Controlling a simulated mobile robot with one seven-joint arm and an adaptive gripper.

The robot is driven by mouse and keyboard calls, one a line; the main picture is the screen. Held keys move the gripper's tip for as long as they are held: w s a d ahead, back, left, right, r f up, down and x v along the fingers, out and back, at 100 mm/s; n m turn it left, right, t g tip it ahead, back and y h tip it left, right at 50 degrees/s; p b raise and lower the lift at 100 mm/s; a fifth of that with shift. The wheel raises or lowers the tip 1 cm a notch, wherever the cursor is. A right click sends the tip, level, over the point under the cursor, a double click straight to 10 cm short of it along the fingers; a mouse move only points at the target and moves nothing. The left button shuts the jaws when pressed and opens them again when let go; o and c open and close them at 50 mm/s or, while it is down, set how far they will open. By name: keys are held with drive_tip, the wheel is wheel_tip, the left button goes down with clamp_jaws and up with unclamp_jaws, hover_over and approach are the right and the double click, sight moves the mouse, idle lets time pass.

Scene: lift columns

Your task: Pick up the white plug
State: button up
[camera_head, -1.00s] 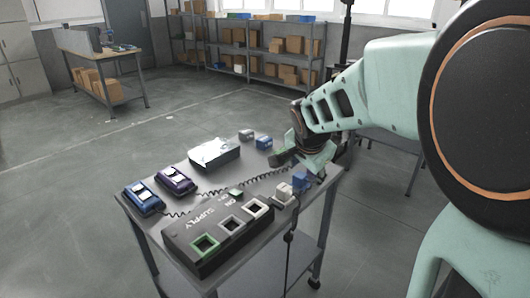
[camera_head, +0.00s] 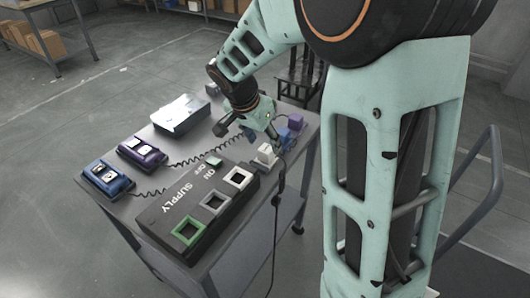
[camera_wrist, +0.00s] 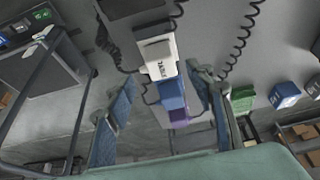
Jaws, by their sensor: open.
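The white plug (camera_head: 266,155) stands on the table beside the right end of the supply box, in front of a blue block. In the wrist view, the white plug (camera_wrist: 158,56) has dark lettering on its side and lies just beyond the gap between my fingers. My gripper (camera_head: 268,131) is open above the back right of the table, close behind the white plug. In the wrist view my gripper (camera_wrist: 161,82) has its two fingers spread, with nothing visibly held. I cannot tell whether a finger touches anything.
The black supply box (camera_head: 160,222) has green, grey and white square sockets. Blue (camera_wrist: 172,93) and purple (camera_wrist: 178,116) plugs line up behind the white one. A green block (camera_wrist: 242,99) and blue block (camera_wrist: 286,94) are nearby. Coiled cords and two switch units (camera_head: 108,179) lie left.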

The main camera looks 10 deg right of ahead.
sight(267, 147)
drive_tip(key=shift+x, duration=2.8)
drive_tip(key=shift+a, duration=0.1)
drive_tip(key=shift+c, duration=0.3)
drive_tip(key=c, duration=1.1)
drive_tip(key=shift+w+r, duration=0.1)
drive_tip(key=shift+r, duration=0.65)
drive_tip(key=w+a+r+p, duration=0.1)
drive_tip(key=w+a+r, duration=0.8)
drive_tip(key=a+r, duration=0.2)
drive_tip(key=shift+r, duration=0.25)
